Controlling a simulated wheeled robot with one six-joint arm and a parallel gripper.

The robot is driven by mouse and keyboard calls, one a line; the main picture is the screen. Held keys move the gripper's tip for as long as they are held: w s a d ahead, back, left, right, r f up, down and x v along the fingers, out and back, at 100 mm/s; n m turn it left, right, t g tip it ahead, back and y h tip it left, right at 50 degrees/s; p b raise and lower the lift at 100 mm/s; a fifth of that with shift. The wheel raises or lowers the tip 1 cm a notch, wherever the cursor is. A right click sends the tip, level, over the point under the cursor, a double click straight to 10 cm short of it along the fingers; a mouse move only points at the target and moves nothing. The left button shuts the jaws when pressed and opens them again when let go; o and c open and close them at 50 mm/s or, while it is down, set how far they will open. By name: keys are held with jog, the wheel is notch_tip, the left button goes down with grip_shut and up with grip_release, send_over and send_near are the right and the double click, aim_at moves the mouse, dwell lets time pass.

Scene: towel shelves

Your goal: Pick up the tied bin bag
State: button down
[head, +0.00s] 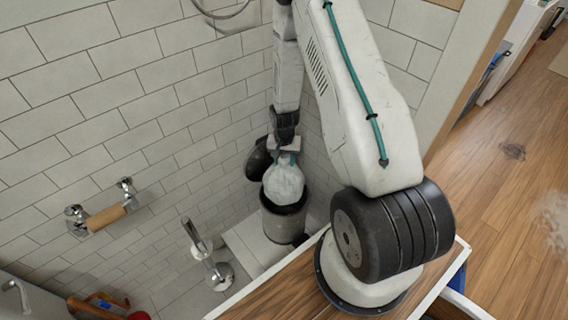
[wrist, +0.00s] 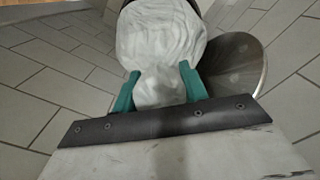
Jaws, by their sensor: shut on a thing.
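The tied bin bag (head: 284,183) is white and full, with a gathered neck at its top. It hangs at the mouth of a dark cylindrical bin (head: 283,223); in the head view its lower part is at the bin's rim. My gripper (head: 286,156) is directly above the bag and shut on its neck. In the wrist view the two green fingers of my gripper (wrist: 158,88) are on either side of the neck, with the bag (wrist: 160,40) beyond them. The underside of the bag is hidden.
A dark round lid (head: 259,160) stands open behind the bin. White tiled walls (head: 120,150) close in on the left and behind. A toilet roll holder (head: 105,217) and a chrome stand (head: 208,255) are to the left. Open wood floor (head: 510,190) lies at the right.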

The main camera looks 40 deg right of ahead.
jog(key=shift+r, duration=0.1)
jog(key=shift+r, duration=1.7)
